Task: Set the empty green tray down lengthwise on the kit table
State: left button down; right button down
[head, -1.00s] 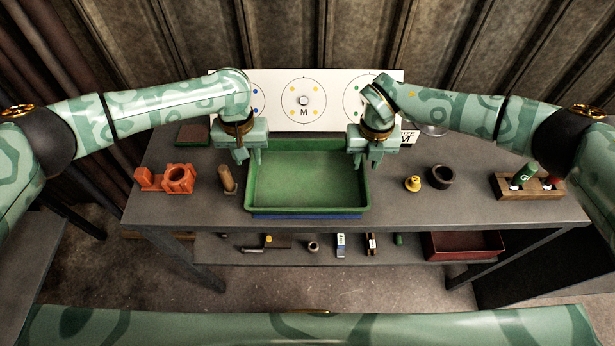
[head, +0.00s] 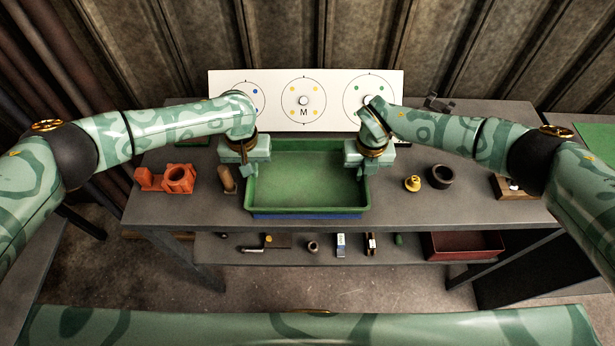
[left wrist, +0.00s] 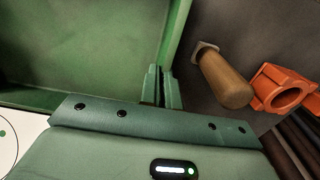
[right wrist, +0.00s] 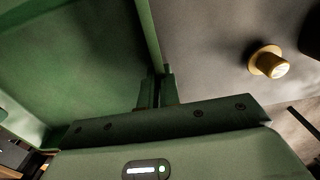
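The empty green tray (head: 305,206) sits on top of a blue tray (head: 305,216) near the middle of the grey workbench, long side facing me. My left gripper (head: 248,170) is at its left wall. In the left wrist view its fingers (left wrist: 162,88) stand close together on either side of the wall. My right gripper (head: 364,170) is at the right wall. In the right wrist view its fingers (right wrist: 157,88) also stand close together around that wall. The fingertips are hidden in the head view. I cannot tell which surface is the kit table.
A white board (head: 304,85) stands behind. A green surface (head: 600,141) shows at far right.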

pick_arm(q)
jog(key=shift+r, duration=0.1)
pick_arm(e)
jog(key=shift+r, duration=0.1)
